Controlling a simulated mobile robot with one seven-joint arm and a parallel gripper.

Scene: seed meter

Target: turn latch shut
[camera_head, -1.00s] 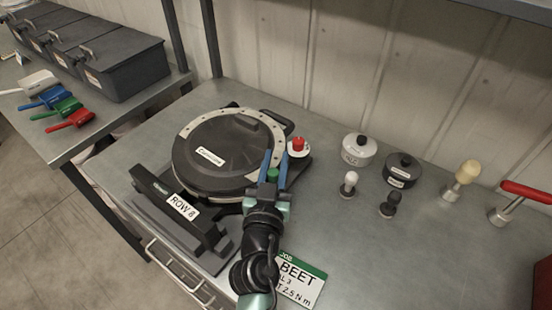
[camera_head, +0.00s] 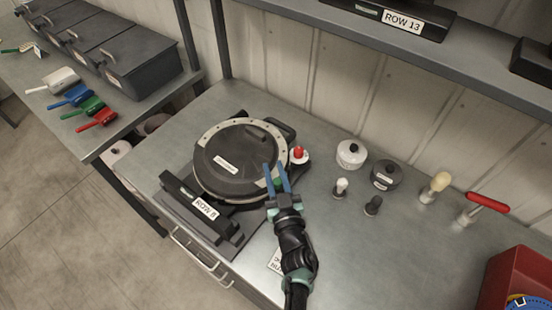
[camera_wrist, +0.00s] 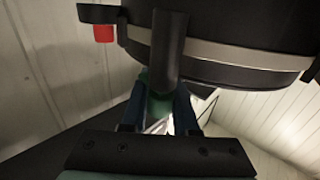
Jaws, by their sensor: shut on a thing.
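The seed meter (camera_head: 225,160) is a round dark housing with a pale rim, standing on the metal bench. At its lower right edge, a small green part, apparently the latch (camera_head: 279,184), shows between the blue fingers of my gripper (camera_head: 276,171). In the wrist view, my gripper (camera_wrist: 158,103) is shut on this green latch (camera_wrist: 156,106), just under a dark upright bar (camera_wrist: 168,50) at the housing's edge. The fingers and bar hide much of the latch, so I cannot tell its angle.
White and black pots (camera_head: 351,154) and small knobbed tools stand further right. Bare bench lies right of my arm.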

